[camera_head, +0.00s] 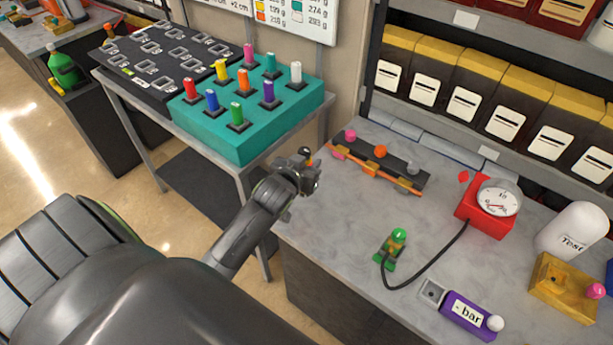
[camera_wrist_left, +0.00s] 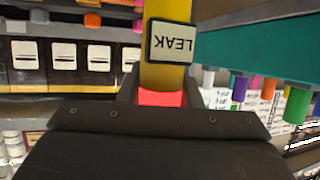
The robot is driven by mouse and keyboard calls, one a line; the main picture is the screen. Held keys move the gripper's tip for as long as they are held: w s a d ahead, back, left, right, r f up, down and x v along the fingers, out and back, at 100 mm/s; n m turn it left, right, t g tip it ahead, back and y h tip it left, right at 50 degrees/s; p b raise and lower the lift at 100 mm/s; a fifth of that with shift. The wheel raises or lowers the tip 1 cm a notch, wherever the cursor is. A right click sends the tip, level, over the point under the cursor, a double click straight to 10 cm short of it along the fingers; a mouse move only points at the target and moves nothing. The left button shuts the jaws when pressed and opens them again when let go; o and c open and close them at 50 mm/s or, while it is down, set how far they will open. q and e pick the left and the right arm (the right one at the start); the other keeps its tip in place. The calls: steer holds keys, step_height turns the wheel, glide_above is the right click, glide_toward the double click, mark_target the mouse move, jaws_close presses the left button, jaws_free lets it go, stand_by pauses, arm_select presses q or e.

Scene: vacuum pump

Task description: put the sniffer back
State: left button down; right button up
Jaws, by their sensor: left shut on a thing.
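My left gripper (camera_head: 305,172) is above the left edge of the grey workbench (camera_head: 330,225), shut on a yellow tool with a "LEAK" label, which I take as the sniffer. The yellow body and the upside-down label of the sniffer (camera_wrist_left: 168,70) show in the left wrist view, with a red band between the fingers of my left gripper (camera_wrist_left: 160,97). In the head view the gripper mostly hides the sniffer. My right gripper is not in view.
A rack (camera_head: 390,165) with coloured knobs lies at the bench's back. A red gauge (camera_head: 485,210) is hosed to a green fitting (camera_head: 393,248). A purple "- bar" piece (camera_head: 465,312), a yellow block (camera_head: 560,285) and a white "Test" bottle (camera_head: 575,232) stand right. A teal peg block (camera_head: 245,140) is left.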

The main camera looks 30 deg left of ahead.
arm_select(q)
step_height(320, 180, down, 5)
steer(key=shift+r, duration=0.15)
steer(key=shift+f, duration=0.2)
steer(key=shift+f, duration=0.15)
steer(key=c, duration=1)
jaws_free()
steer(key=shift+c, duration=0.2)
